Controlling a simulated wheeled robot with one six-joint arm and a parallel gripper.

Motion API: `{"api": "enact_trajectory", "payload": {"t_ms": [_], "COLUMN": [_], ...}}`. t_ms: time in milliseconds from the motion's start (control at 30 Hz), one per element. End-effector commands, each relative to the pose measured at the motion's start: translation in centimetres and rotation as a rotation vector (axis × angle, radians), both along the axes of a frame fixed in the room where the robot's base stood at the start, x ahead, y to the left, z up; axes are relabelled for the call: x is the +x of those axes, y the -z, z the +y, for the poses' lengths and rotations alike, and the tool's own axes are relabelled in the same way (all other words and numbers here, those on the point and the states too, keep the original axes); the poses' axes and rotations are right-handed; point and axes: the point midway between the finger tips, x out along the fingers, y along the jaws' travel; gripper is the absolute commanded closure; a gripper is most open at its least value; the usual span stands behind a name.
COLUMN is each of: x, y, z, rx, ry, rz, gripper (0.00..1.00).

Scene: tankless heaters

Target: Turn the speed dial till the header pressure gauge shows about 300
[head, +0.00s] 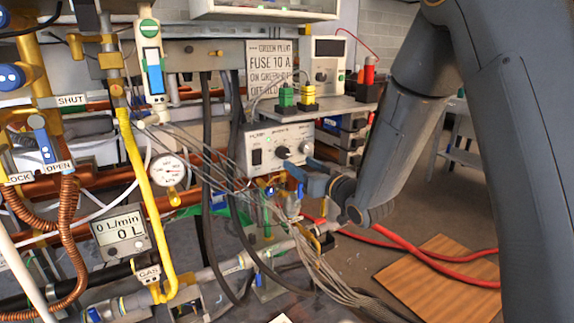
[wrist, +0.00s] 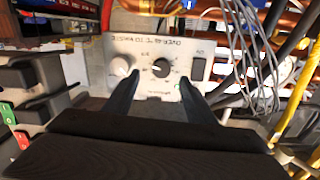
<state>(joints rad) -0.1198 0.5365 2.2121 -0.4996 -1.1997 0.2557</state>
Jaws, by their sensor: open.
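A grey-white control box (head: 276,137) carries a black dial (head: 283,152), a pale dial (head: 305,148) and a black switch (head: 257,157). The labels are too small to tell which is the speed dial. In the wrist view the box appears upside down, with the black dial (wrist: 160,70) between and beyond my fingertips and the pale dial (wrist: 120,67) by the left finger. My gripper (wrist: 159,80) is open and empty in front of the box; whether it touches anything is unclear. A round white pressure gauge (head: 168,170) is left of the box; its reading is illegible.
Grey cables (head: 232,165) hang left of the box. A shelf (head: 318,108) above it bears green and yellow plugs. A yellow pipe (head: 138,190) and a flow meter (head: 120,235) stand at left. Red hoses (head: 425,257) lie on the floor at right.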

Motion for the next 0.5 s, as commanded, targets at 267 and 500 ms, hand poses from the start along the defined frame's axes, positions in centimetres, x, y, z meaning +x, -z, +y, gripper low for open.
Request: {"api": "enact_trajectory", "payload": {"t_ms": [267,500], "x": [1.9,5.0], "y": [-0.2,-0.2], "z": [1.8,3.8], "rx": [0.015,0.014], "ry": [-0.014,-0.013], "rz": [-0.020,-0.018], "gripper": [0.49,0.49]}}
